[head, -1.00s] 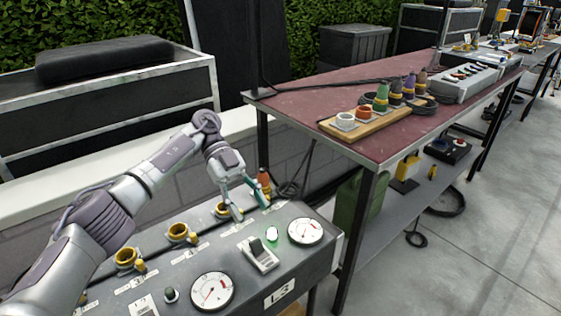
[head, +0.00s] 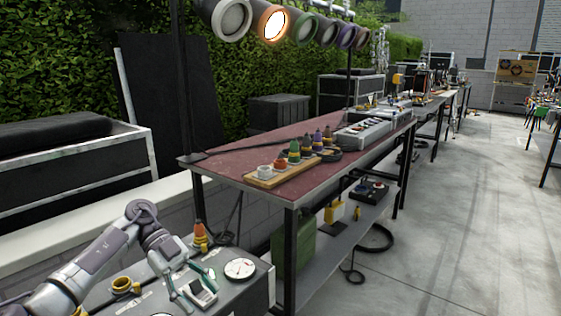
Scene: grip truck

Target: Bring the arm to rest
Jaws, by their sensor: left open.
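My left arm comes in from the lower left of the head view. Its gripper (head: 196,285) is open, pointing down over the grey control panel (head: 255,290), with nothing visible between the fingers. The fingers overlap a grey lever switch (head: 204,291) in the picture; I cannot tell whether they touch it. An orange plug (head: 200,236) with a yellow ring stands upright at the panel's back edge, apart from the gripper. A yellow socket (head: 122,284) is to the gripper's left. My right gripper is not in view.
A round gauge (head: 240,268) is right of the gripper. A long red-topped table (head: 235,168) stands behind, bearing a wooden board (head: 262,181) with several coloured plugs. Several stage lamps hang above; an orange one (head: 271,24) is lit.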

